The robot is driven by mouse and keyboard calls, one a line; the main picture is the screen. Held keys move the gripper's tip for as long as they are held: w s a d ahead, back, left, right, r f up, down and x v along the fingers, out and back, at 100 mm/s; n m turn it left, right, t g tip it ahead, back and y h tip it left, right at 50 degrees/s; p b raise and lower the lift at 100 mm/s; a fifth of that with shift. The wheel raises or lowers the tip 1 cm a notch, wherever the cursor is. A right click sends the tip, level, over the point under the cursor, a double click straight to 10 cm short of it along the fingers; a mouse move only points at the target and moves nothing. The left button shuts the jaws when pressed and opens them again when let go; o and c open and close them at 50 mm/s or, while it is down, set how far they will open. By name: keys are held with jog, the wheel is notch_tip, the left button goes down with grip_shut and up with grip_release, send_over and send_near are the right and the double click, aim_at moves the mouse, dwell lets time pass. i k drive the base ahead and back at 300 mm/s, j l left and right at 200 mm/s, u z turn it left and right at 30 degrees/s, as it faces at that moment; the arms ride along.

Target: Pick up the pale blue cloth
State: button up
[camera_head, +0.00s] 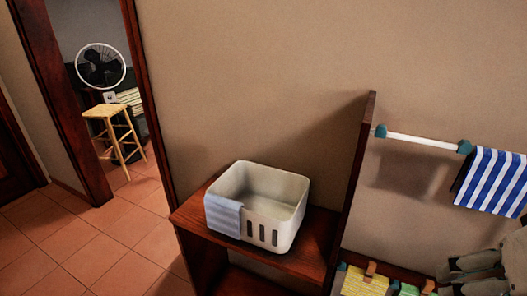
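The pale blue cloth (223,215) hangs over the front left rim of a white basket (281,224). Its outer part lies against the basket's front wall, and any part inside the basket is hidden. The basket stands on a dark wood shelf (317,229). My gripper (450,279) is at the lower right corner, partly cut off by the frame edge. It is well to the right of the cloth, apart from it, beyond the upright wood panel. Whether its fingers are open or shut is unclear.
An upright wood panel (354,190) rises right of the basket. A white rail (421,141) and a blue-striped towel (493,181) are on the right. Yellow (364,283) and green cloths hang low near my gripper. A stool (112,127) and fan stand beyond the doorway. Tiled floor at left is clear.

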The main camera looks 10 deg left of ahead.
aim_at(222, 213)
jog(key=u, duration=1)
